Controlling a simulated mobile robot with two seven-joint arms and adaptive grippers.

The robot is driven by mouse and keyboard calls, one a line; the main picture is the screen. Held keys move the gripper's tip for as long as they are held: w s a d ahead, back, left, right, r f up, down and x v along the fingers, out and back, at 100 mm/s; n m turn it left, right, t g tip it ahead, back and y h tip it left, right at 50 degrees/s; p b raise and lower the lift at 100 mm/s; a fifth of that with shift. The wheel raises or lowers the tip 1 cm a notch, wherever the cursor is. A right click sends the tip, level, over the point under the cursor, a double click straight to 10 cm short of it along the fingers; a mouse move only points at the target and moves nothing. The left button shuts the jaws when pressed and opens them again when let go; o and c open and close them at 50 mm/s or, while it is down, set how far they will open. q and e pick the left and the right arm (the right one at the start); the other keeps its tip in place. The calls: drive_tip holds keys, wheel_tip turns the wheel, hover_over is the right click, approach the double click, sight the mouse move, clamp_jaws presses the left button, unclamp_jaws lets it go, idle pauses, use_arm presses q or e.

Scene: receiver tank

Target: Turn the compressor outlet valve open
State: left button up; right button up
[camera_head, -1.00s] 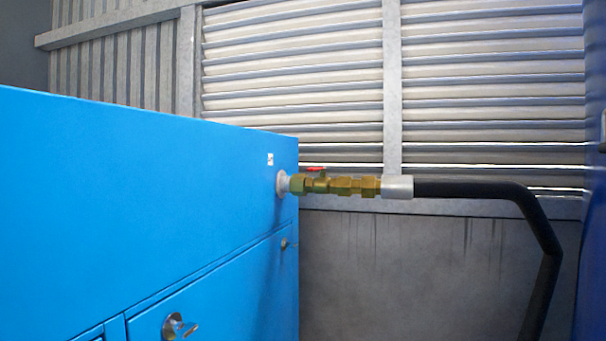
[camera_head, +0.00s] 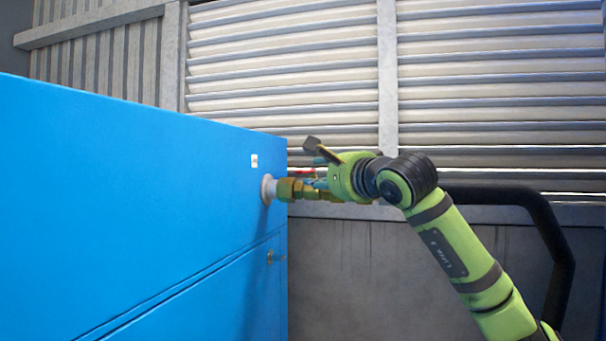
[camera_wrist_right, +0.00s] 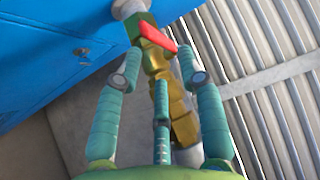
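The compressor outlet valve is a brass fitting (camera_head: 289,190) on the blue compressor's side wall. Its red lever (camera_head: 301,174) shows just above the brass, partly hidden by my right gripper (camera_head: 318,178). In the right wrist view, the red lever (camera_wrist_right: 157,37) lies slantwise over the brass valve body (camera_wrist_right: 153,62). My right gripper (camera_wrist_right: 158,55) has its teal fingers spread, with the lever between and just beyond the fingertips. I cannot tell whether a finger touches it. My left gripper is not in view.
The blue compressor cabinet (camera_head: 150,200) fills the left side. A black hose (camera_head: 535,205) runs right from the fitting and bends down. A louvred wall (camera_head: 290,70) stands behind. A small latch (camera_head: 270,257) sits on the cabinet below the valve.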

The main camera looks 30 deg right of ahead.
sight(307, 172)
drive_tip(key=w+p, duration=0.2)
drive_tip(key=w, duration=0.1)
drive_tip(key=w+p, duration=0.1)
drive_tip(key=shift+w+r, duration=0.25)
drive_tip(key=shift+r, duration=0.1)
drive_tip(key=shift+w+a, duration=0.1)
drive_tip(key=shift+w, duration=0.2)
drive_tip(key=shift+w+f, duration=0.15)
drive_tip(key=shift+w, duration=0.2)
drive_tip(key=shift+w+d+f, duration=0.2)
drive_tip(key=shift+w+d, duration=0.05)
drive_tip(key=shift+w, duration=0.05)
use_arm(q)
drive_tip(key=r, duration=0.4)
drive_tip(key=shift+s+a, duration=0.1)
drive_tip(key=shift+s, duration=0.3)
use_arm(e)
drive_tip(key=shift+s+a+r, duration=0.1)
drive_tip(key=shift+s, duration=0.1)
clamp_jaws()
